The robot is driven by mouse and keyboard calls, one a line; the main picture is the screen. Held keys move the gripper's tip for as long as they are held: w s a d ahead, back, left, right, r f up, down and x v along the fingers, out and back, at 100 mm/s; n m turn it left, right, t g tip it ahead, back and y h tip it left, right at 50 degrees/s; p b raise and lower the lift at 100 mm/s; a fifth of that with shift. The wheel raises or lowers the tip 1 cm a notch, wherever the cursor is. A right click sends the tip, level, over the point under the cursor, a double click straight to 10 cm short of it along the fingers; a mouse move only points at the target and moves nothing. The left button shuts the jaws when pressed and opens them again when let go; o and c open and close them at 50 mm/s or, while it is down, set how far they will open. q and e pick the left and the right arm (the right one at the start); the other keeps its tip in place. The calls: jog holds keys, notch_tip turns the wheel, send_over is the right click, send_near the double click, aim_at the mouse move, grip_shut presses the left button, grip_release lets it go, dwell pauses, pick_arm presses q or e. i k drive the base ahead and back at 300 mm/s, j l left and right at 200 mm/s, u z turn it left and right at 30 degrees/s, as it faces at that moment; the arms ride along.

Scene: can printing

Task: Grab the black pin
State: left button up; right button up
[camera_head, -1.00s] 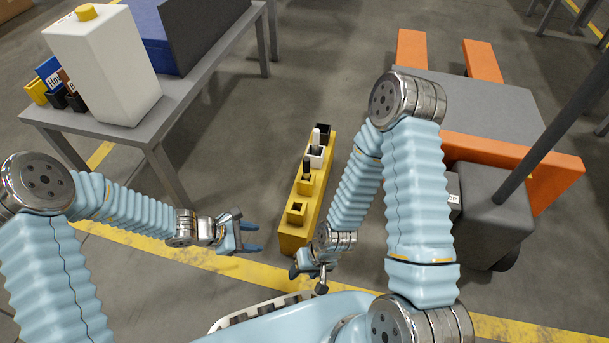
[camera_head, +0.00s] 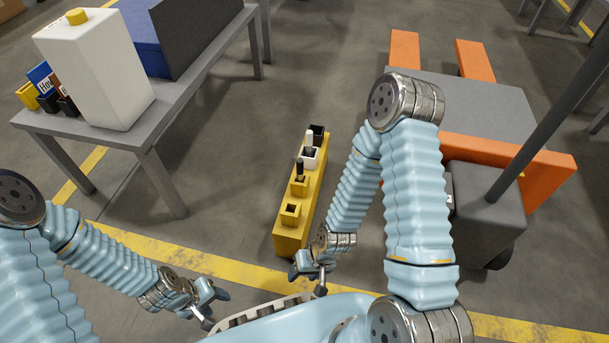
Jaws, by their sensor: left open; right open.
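The black pin (camera_head: 299,166) stands upright in a yellow socket on the long yellow block (camera_head: 290,235) on the floor. A white pin (camera_head: 309,140) stands in a white socket behind it. The nearest yellow socket (camera_head: 290,212) looks empty, and a black socket (camera_head: 317,130) is at the far end. My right gripper (camera_head: 307,282) is open and empty, just in front of the block's near end and apart from the black pin. My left gripper (camera_head: 217,309) is open and empty, low and left of the block, further from the pin.
A grey table (camera_head: 120,136) on the left bears a white canister (camera_head: 98,75), a blue bin and several small coloured boxes. A grey and orange cart (camera_head: 480,110) stands on the right. Floor left of the block is clear.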

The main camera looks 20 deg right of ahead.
aim_at(299, 161)
jog(key=k+l+z, duration=0.15)
jog(key=l+z, duration=0.35)
jog(key=l, duration=0.15)
jog(key=l+z, duration=0.45)
jog(key=l, duration=0.25)
